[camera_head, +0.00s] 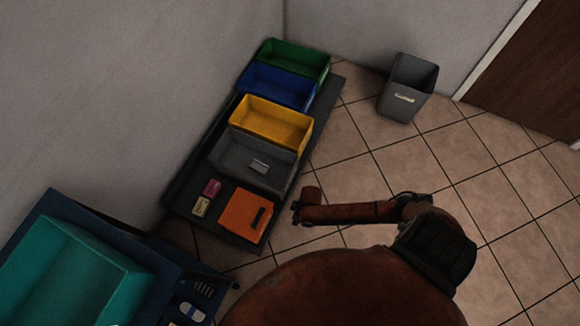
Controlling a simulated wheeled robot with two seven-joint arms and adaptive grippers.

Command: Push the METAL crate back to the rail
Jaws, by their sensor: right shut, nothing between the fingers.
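A grey crate (228,160) stands on a dark bench, nearest in a row of coloured crates. It is probably the METAL crate, but no lettering on it can be read. A small light grey item (259,165) shows at the crate. No rail can be made out clearly along the wall side. My right gripper (298,212) is shut and empty, to the right of the bench's edge, below and right of the grey crate and apart from it in the picture. My left gripper is not in view.
Yellow (284,138), blue (277,97) and green (298,74) crates continue the row. An orange item (244,216), a pink block (212,187) and a beige block (201,207) lie on the bench (184,190). A teal bin (85,255) is lower left; a grey waste bin (397,105) stands on the floor.

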